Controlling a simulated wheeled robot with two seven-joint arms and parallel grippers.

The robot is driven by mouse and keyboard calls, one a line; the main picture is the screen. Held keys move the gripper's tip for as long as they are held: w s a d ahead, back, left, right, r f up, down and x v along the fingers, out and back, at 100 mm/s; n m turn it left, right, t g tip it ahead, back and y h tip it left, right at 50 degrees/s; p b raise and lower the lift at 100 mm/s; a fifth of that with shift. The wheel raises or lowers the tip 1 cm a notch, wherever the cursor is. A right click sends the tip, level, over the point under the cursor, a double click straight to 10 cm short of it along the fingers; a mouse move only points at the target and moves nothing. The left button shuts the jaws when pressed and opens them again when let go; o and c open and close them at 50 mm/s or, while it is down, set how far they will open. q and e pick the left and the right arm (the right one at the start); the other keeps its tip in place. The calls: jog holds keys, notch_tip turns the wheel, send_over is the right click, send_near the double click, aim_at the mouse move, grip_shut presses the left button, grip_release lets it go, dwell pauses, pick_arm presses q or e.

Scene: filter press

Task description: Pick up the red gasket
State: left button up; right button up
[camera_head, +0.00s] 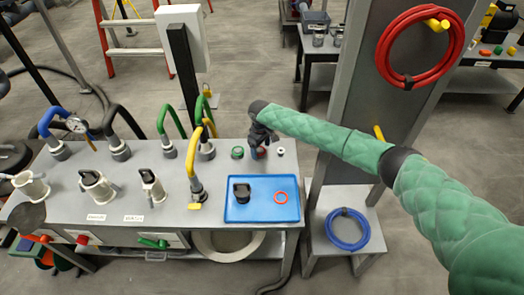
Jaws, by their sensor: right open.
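A thin red ring, the red gasket (281,198), lies flat on the right part of the blue tray (262,217) on the grey bench. My right gripper (261,146) is open above the bench behind the tray, pointing down. It is over a small item with a bit of red showing, mostly hidden by the fingers. The gripper is apart from the ring on the tray. My left gripper is out of view.
A black fitting (242,192) stands on the tray. A green ring (237,152) and a small pale round part (280,151) flank the right gripper. Hoses and valves crowd the bench's left. A grey post (367,90) with a red hose coil (420,47) stands at right.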

jog(key=shift+s+a, duration=0.1)
jog(key=shift+a, duration=0.05)
jog(key=shift+f, duration=0.15)
jog(key=c, duration=0.7)
